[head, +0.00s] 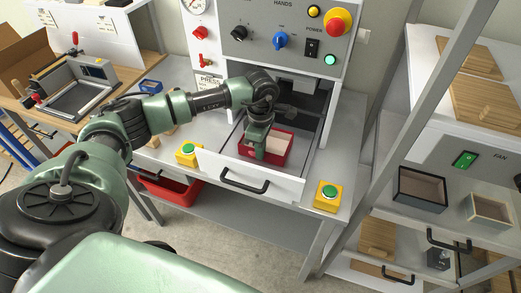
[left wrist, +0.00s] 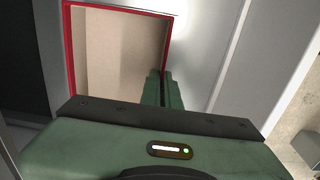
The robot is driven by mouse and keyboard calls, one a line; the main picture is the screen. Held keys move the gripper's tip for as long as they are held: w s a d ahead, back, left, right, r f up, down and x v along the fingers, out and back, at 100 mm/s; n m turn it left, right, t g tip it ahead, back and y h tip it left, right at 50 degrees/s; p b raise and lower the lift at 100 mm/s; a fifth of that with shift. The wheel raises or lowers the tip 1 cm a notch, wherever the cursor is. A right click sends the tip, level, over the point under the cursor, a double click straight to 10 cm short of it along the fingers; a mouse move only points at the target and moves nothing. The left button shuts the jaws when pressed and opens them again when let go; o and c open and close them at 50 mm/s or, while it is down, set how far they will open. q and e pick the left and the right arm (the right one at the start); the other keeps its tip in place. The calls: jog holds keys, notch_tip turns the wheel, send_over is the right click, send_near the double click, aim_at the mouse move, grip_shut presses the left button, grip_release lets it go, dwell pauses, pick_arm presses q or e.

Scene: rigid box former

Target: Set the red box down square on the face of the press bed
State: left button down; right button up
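The red box (head: 281,155) is open-topped with a pale inside. In the head view it is within the pulled-out press drawer (head: 214,166), over the press bed. My left gripper (head: 257,146) reaches down at the box's left side. In the left wrist view the red box (left wrist: 115,48) fills the upper left, and my left gripper's fingers (left wrist: 163,88) are close together with the box's right wall between them. I cannot tell whether the box's underside touches the bed. The bed face under the box is hidden. My right gripper is not in view.
Yellow button boxes with green buttons stand at the drawer's left (head: 188,153) and right (head: 327,196). The press control panel (head: 285,35) rises behind. A shelf rack (head: 440,130) stands at the right. A red bin (head: 170,188) is below the table.

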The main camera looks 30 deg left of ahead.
pick_arm(q)
jog(key=shift+f, duration=0.15)
jog(key=c, duration=1.6)
grip_release()
jog(key=shift+r+b, duration=0.35)
jog(key=shift+r, duration=0.15)
notch_tip(320, 180, up, 6)
jog(key=shift+r+b, duration=0.1)
jog(key=shift+b, duration=0.75)
jog(key=shift+r, duration=0.35)
